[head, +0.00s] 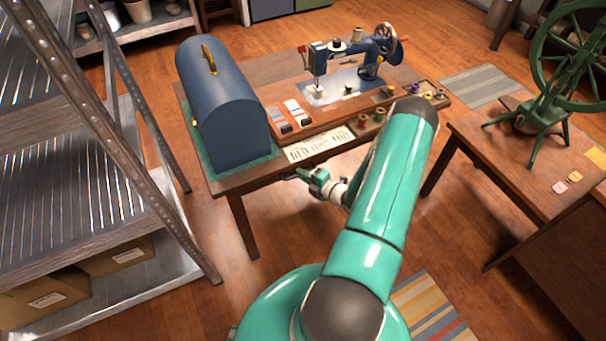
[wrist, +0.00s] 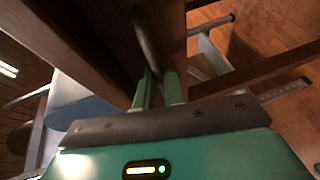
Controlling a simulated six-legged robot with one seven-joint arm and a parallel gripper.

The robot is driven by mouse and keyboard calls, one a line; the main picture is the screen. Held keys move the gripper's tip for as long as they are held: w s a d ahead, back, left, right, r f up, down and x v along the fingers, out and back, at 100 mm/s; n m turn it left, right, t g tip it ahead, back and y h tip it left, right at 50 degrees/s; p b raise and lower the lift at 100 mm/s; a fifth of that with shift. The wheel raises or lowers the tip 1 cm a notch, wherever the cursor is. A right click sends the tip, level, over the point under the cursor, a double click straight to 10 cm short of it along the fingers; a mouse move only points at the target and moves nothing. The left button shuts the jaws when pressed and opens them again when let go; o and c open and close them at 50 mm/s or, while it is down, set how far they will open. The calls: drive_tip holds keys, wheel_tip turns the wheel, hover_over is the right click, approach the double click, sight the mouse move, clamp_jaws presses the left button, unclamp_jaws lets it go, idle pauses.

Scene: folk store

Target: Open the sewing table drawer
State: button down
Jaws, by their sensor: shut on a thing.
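The sewing table (head: 240,180) stands ahead in the head view, a brown wooden table with a sewing machine (head: 345,62) on top. My gripper (head: 303,174) is at its front edge, low, below the tabletop. In the wrist view my gripper (wrist: 159,88) has its two green fingers closed on either side of a curved metal handle (wrist: 146,38). The handle runs along brown wood (wrist: 110,35), which seems to be the drawer front. The drawer front is hidden in the head view by the tabletop, so how far it stands out cannot be told.
A blue domed case (head: 215,105) stands on the table's left end. A metal shelf rack (head: 95,130) is close on the left. A second wooden table (head: 530,165) with a green spinning wheel (head: 545,110) stands right. Bare wooden floor (head: 215,235) lies in front.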

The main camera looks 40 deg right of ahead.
drive_tip(key=s+a, duration=0.3)
drive_tip(key=s, duration=0.9)
drive_tip(key=s+a, duration=0.4)
drive_tip(key=s, duration=0.8)
drive_tip(key=shift+s, duration=0.1)
drive_tip(key=c, duration=1.5)
unclamp_jaws()
drive_tip(key=shift+s, duration=0.1)
drive_tip(key=v, duration=1.3)
drive_tip(key=shift+s+r, duration=0.1)
drive_tip(key=shift+s, duration=0.2)
